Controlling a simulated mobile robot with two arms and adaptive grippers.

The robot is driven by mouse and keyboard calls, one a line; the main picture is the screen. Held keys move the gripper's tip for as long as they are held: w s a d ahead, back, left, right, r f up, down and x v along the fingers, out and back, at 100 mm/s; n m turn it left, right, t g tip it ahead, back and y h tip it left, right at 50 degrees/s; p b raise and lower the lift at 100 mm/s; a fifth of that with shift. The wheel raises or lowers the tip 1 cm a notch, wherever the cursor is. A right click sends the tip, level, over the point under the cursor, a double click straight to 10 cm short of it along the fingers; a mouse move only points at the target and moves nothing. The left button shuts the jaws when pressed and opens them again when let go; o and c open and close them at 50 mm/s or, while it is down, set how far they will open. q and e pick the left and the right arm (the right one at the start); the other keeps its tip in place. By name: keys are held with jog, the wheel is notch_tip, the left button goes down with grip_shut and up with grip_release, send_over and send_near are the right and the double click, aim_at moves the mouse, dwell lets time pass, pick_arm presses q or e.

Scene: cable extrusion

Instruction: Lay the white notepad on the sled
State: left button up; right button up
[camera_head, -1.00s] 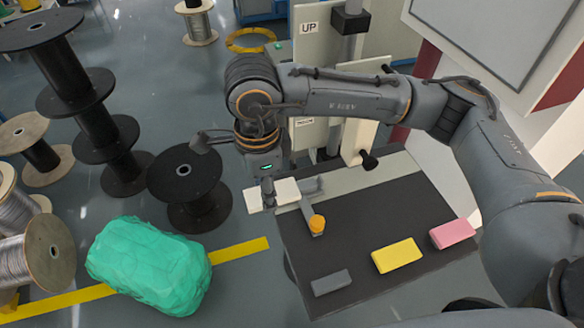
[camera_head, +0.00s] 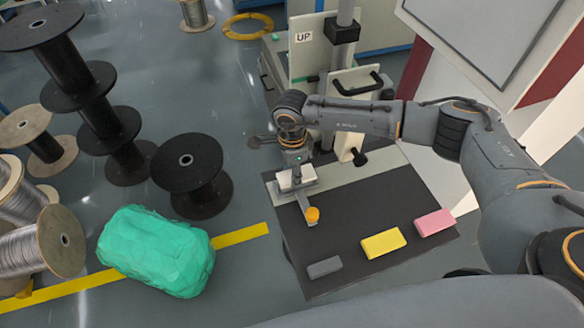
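The white notepad (camera_head: 308,175) is at the far left end of the dark table. It is over the grey sled (camera_head: 312,190), which has a bar running to an orange knob (camera_head: 312,214). The small gap or contact between notepad and sled is hard to tell. My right gripper (camera_head: 296,174) points down from above, with its fingers at the middle of the notepad, seemingly shut on it. The fingers are small and partly hidden. My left gripper is out of view.
A grey block (camera_head: 324,267), a yellow block (camera_head: 383,243) and a pink block (camera_head: 434,222) lie along the near side of the table (camera_head: 350,210). A green wrapped bundle (camera_head: 155,250) and black spools (camera_head: 191,175) stand on the floor to the left.

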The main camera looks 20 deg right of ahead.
jog(key=shift+f, duration=0.5)
jog(key=o, duration=1.2)
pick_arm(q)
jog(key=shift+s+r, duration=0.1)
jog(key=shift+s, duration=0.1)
pick_arm(e)
jog(key=shift+o, duration=0.2)
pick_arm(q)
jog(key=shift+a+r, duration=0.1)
pick_arm(e)
jog(key=shift+r, duration=0.15)
pick_arm(q)
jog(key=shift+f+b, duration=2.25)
jog(key=shift+b, duration=0.1)
pick_arm(e)
notch_tip(320, 180, up, 12)
